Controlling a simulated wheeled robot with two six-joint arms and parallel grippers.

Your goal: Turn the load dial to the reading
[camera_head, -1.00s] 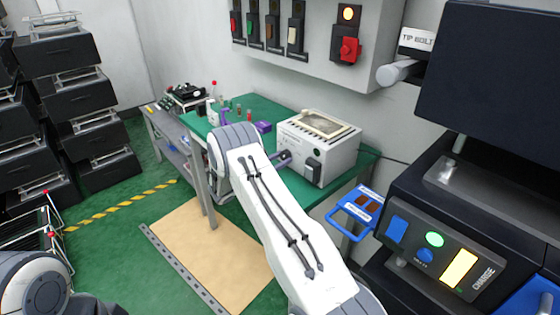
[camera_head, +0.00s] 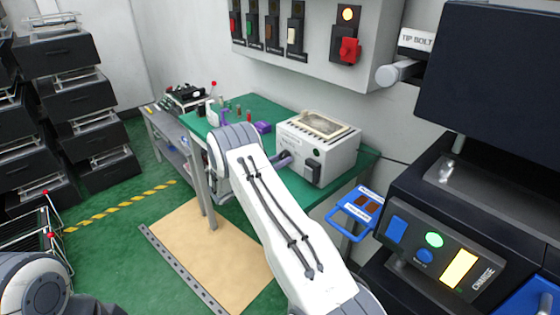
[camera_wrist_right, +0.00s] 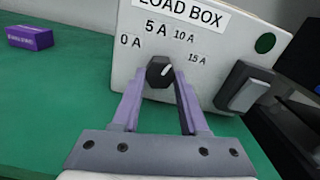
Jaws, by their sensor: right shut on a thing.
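The load box (camera_head: 318,148) is a pale box on the green bench; its front panel (camera_wrist_right: 195,50) fills the upper part of the right wrist view. The panel reads LOAD BOX, with marks 0 A, 5 A, 10 A and 15 A around a black dial (camera_wrist_right: 159,72). The dial's white pointer line tilts up and to the right, toward the 10 A side. My right gripper (camera_wrist_right: 160,82) is shut on the dial, one purple finger on each side. In the head view the right gripper (camera_head: 284,160) reaches the box front, partly hidden by my arm. My left gripper is out of view.
A dark rocker switch (camera_wrist_right: 244,88) and a green round spot (camera_wrist_right: 265,43) are on the panel's right. A purple block (camera_wrist_right: 30,38) lies on the bench (camera_wrist_right: 50,110) at left. A blue-handled fixture (camera_head: 356,207) juts out near the charge panel (camera_head: 435,250).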

